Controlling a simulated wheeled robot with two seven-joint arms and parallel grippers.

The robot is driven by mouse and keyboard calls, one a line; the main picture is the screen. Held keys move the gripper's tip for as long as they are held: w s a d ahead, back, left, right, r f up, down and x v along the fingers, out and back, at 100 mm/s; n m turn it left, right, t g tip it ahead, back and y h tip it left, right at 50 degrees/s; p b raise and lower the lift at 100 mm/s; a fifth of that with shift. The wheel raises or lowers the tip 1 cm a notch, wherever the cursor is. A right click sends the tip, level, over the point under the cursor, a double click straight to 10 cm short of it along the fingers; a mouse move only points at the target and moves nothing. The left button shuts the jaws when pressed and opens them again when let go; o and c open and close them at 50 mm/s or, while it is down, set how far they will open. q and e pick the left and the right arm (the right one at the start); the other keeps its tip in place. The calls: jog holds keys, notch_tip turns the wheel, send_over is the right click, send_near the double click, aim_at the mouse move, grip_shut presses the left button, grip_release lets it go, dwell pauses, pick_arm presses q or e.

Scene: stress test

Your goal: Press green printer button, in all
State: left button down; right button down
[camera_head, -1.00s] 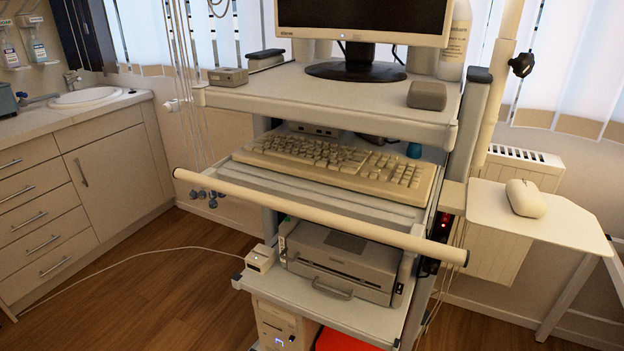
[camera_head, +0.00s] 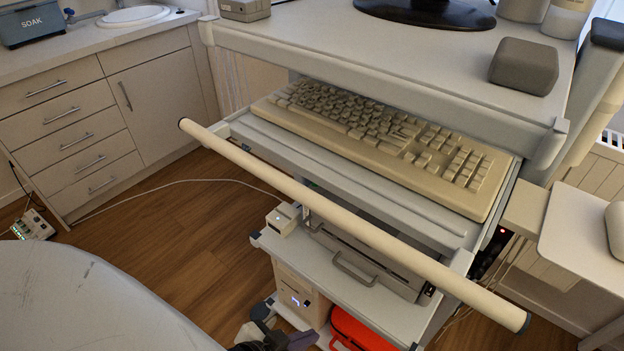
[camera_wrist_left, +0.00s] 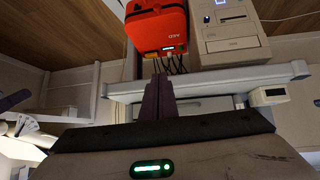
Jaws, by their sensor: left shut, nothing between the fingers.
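The grey printer (camera_head: 350,258) sits on the cart's shelf below the keyboard, partly hidden by the long pale bar in front. I cannot make out a green button on it in the head view. My left gripper (camera_head: 268,335) is low at the bottom edge, in front of and below the printer, near the computer tower and apart from the printer. In the left wrist view its dark purple fingers (camera_wrist_left: 160,90) are together and empty, pointing toward the orange case. My right gripper is not in view.
The pale bar (camera_head: 340,222) crosses in front of the keyboard (camera_head: 390,150) and printer. A small white box (camera_head: 284,219) stands left of the printer. Below are a beige computer tower (camera_head: 296,292) and an orange case (camera_head: 365,332). Wood floor (camera_head: 190,225) lies open to the left.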

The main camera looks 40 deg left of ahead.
pick_arm(q)
jog(key=w+a+r+t, duration=0.1)
jog(key=w+a+r, duration=0.4)
jog(key=r, duration=0.3)
jog(key=w+a+r+t+p, duration=0.1)
jog(key=w+a+r+t, duration=0.1)
jog(key=w+a+r, duration=0.3)
jog(key=w+a+r+n+t+y, duration=0.1)
jog(key=w+a+r, duration=0.4)
jog(key=r, duration=0.6)
jog(key=shift+w+a+t, duration=0.35)
jog(key=shift+a+t, duration=0.15)
jog(key=shift+a, duration=0.6)
jog(key=shift+w, duration=0.15)
jog(key=x, duration=1)
jog(key=shift+f+b, duration=0.15)
jog(key=shift+b, duration=0.2)
jog(key=f, duration=0.2)
jog(key=shift+s+f, duration=0.25)
jog(key=shift+f, duration=0.65)
